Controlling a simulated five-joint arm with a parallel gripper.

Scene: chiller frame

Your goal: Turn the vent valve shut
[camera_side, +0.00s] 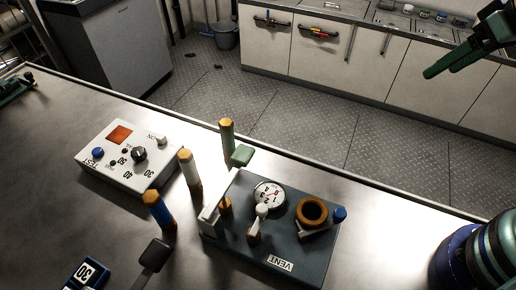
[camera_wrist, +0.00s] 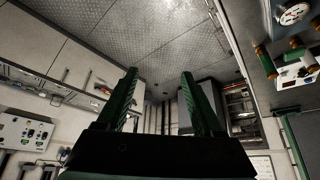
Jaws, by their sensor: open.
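The dark block labelled VENT (camera_side: 280,265) stands on the metal bench in the side view. It carries a round dial gauge (camera_side: 269,195), a brass ring fitting (camera_side: 312,211) with a white piece and blue knob (camera_side: 338,214) beside it, and a small white-topped lever (camera_side: 256,228). Which of these is the vent valve's handle is not clear. My gripper (camera_side: 437,69) is high at the upper right, well away from the block. The wrist view shows its two green fingers (camera_wrist: 159,72) apart with nothing between them.
A white TEST box (camera_side: 128,158) with a dial sits left of the block. Upright posts with blue (camera_side: 160,212), white (camera_side: 188,172) and green (camera_side: 227,135) parts stand between them. A dark paddle (camera_side: 156,254) and a card marked 30 (camera_side: 86,273) are near the front.

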